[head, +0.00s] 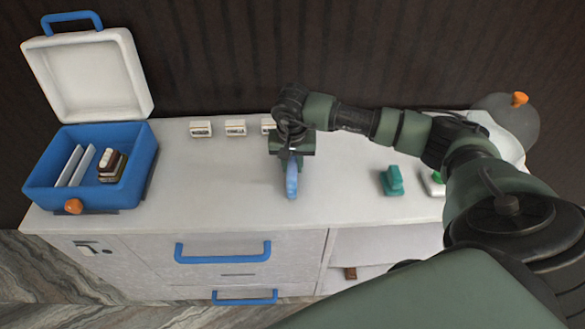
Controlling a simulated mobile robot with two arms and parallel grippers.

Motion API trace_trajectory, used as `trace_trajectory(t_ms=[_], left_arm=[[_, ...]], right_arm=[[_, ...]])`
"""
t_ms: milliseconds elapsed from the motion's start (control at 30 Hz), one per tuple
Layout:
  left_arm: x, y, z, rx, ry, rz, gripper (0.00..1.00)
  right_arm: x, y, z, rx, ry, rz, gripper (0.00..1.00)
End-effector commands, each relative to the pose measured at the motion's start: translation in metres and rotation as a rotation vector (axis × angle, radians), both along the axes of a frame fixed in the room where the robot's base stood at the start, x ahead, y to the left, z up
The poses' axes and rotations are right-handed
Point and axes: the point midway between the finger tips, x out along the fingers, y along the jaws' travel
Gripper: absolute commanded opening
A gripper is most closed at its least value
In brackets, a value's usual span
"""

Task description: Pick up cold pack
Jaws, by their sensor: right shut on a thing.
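The cold pack (292,178) is a light blue, narrow shape near the middle of the counter. My right gripper (291,160) comes down over it from above and is shut on it. The gripper's body hides the upper part of the pack. I cannot tell whether the pack's lower end touches the counter. My left gripper is not in view.
An open blue cooler box (30,188) with a raised white lid (88,75) stands at the left, holding white dividers and a brown-and-cream stack (112,165). Small white labels (235,128) line the back. A teal object (392,181) sits right. The counter (215,190) between is clear.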

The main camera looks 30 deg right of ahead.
Motion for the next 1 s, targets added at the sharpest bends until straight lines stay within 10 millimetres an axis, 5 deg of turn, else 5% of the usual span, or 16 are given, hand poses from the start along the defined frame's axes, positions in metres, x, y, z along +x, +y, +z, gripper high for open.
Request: trace_trajectory(t_ms=[367, 1000], left_arm=[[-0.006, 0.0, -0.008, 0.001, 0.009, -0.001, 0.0], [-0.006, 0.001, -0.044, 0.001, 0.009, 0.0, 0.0]], right_arm=[[0.001, 0.0, 0.022, 0.0, -0.005, 0.0, 0.0], [0.001, 0.0, 0.18, 0.001, -0.006, 0.001, 0.0]])
